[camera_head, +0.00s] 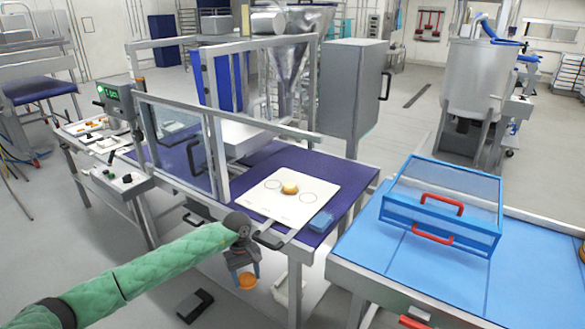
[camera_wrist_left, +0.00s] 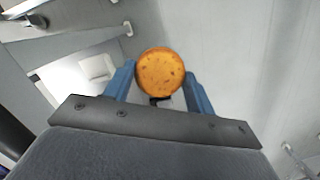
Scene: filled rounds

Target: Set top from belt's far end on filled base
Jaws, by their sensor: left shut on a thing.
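My left gripper (camera_head: 246,274) hangs in front of the belt's near edge, with its blue fingers pointing down. It is shut on an orange-brown round top (camera_head: 247,283), which shows between the two fingers in the left wrist view (camera_wrist_left: 160,72). A small tan and golden round, seemingly the filled base (camera_head: 290,188), sits on a white board (camera_head: 268,207) between two drawn circles. The board lies on the purple belt (camera_head: 345,180), to the upper right of my gripper. The round's layers are too small to tell apart. My right gripper is not in view.
A blue block (camera_head: 321,221) lies at the board's right corner. A clear guard panel (camera_head: 180,150) with metal rails stands over the belt's left part. To the right, a blue table (camera_head: 375,255) carries a clear blue-framed cover (camera_head: 445,195) with red handles.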

